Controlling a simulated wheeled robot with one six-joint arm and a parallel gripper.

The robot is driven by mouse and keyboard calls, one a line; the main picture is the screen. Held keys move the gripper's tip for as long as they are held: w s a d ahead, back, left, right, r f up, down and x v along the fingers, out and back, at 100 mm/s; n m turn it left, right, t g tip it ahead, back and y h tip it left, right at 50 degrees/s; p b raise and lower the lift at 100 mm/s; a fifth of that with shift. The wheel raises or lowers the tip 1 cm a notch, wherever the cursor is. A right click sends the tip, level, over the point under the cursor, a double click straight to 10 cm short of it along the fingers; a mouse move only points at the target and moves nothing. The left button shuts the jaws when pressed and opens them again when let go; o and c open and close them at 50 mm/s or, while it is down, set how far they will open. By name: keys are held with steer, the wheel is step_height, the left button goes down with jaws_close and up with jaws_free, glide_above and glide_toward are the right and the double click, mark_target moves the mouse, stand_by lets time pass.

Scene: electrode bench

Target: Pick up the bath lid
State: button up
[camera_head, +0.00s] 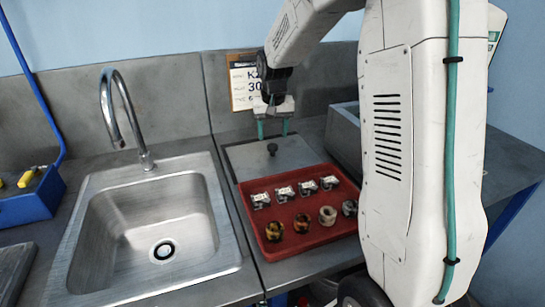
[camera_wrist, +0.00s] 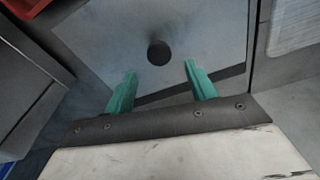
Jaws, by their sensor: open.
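The bath lid (camera_head: 250,160) is a flat grey plate lying on the bench behind the red tray. Its dark round knob (camera_head: 272,148) stands up near its middle. In the wrist view the lid (camera_wrist: 105,45) fills the upper middle, with the knob (camera_wrist: 158,52) beyond the fingertips and roughly between their lines. My gripper (camera_head: 272,128) is above the lid's back part, with its green fingers pointing down. In the wrist view my gripper (camera_wrist: 160,70) is open and empty, its two green fingers apart. The fingers are not around the knob.
A red tray (camera_head: 248,215) with several small clear-topped blocks and ring-shaped pieces sits in front of the lid. A steel sink (camera_head: 100,235) with a tall faucet (camera_head: 128,110) is at left. A grey box (camera_head: 343,135) stands right of the lid. A sign (camera_head: 243,85) is behind.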

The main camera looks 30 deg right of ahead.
mark_target(272, 145)
step_height(272, 145, down, 6)
steer(key=shift+s+a+r, duration=0.1)
steer(key=shift+r, duration=0.1)
jaws_close()
steer(key=shift+r, duration=0.1)
step_height(272, 145, up, 22)
steer(key=shift+f, duration=0.25)
stand_by(0.9)
steer(key=shift+s, duration=0.1)
